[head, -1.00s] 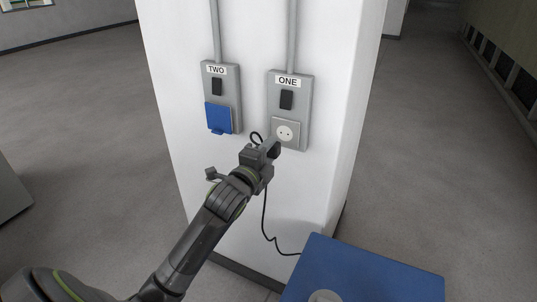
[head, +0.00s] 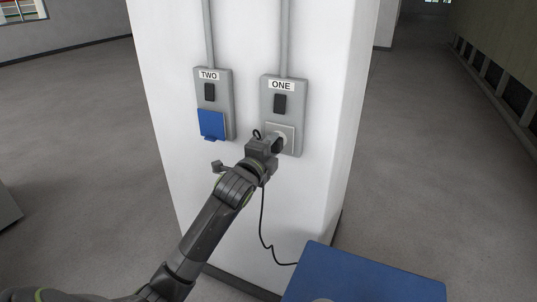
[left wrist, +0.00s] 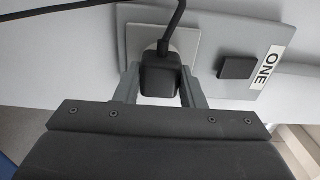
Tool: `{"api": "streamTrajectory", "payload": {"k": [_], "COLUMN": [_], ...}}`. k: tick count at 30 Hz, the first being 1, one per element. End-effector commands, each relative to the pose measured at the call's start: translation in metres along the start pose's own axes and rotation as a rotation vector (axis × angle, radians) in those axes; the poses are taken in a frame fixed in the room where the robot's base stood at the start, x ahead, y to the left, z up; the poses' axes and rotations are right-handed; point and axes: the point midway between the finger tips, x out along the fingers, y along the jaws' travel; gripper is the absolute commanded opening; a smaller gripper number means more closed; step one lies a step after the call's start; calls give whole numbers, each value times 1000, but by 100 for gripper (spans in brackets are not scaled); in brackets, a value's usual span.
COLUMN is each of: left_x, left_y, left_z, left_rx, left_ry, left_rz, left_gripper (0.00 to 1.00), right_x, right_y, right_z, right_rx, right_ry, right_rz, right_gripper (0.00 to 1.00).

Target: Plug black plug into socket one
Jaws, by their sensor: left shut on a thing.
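The black plug (left wrist: 160,76) sits between the two fingers of my left gripper (left wrist: 159,88), which is shut on it. In the head view my left gripper (head: 277,146) is right in front of socket one (head: 288,130), covering part of its light square plate. The plate also shows behind the plug in the left wrist view (left wrist: 188,40). The plug lies against or very close to the socket face; I cannot tell how deep it is in. The black cable (head: 262,225) loops up from the plug and hangs down. My right gripper is not in view.
The ONE panel (head: 298,98) has a black switch (head: 280,104). To its left, the TWO panel (head: 228,90) has a blue socket cover (head: 212,124). Both are on a white pillar (head: 315,200). A blue box-like surface (head: 370,272) stands at lower right, where the cable leads.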

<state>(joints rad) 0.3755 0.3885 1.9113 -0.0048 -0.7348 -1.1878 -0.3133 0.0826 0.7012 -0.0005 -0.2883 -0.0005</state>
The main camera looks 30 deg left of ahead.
Motion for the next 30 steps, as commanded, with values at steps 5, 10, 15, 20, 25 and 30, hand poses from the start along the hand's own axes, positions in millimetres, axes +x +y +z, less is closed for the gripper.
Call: {"api": "streamTrajectory", "payload": {"k": [5,10,15,20,25,30], "left_x": [3,3,3,3,3,3], "left_y": [-1,-1,-1,-1,-2,-2], "left_z": [0,0,0,0,0,0], "left_rx": [1,1,1,1,1,1], "left_ry": [0,0,0,0,0,0], "left_rz": [-2,-2,-2,-2,-2,0], "left_gripper": [10,10,10,10,10,10], "right_x": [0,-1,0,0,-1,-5], "right_y": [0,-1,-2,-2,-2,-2], "right_z": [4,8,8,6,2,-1], "right_rx": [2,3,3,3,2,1], "right_ry": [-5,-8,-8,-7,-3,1], "right_rz": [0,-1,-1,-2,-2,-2], "right_gripper": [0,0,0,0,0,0]}}
